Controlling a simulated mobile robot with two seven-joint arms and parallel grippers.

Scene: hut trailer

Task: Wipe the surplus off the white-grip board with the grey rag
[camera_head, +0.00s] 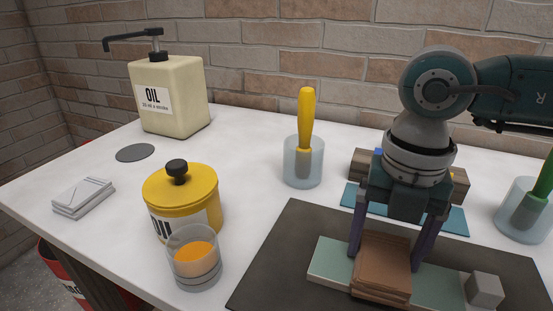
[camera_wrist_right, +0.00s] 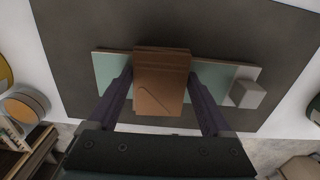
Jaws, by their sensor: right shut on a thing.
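A pale green board (camera_head: 325,259) with a light grey-white block grip (camera_head: 485,290) at its right end lies on a dark mat; the board also shows in the right wrist view (camera_wrist_right: 108,66). My right gripper (camera_head: 392,250) points down over the board, its fingers shut on a brown folded rag (camera_head: 381,268). The brown rag covers the middle of the board and hides what is under it; it also shows in the right wrist view (camera_wrist_right: 160,80). A separate folded light grey rag (camera_head: 83,198) lies at the left of the table. My left gripper is not in view.
The dark mat (camera_head: 290,240) lies under the board. A blue board (camera_head: 452,219) and wooden blocks (camera_head: 460,188) are behind my gripper. A yellow pot (camera_head: 180,188), orange-filled glass (camera_head: 195,258), oil dispenser (camera_head: 173,95) and brush cups (camera_head: 303,162) stand around. The left table area has gaps.

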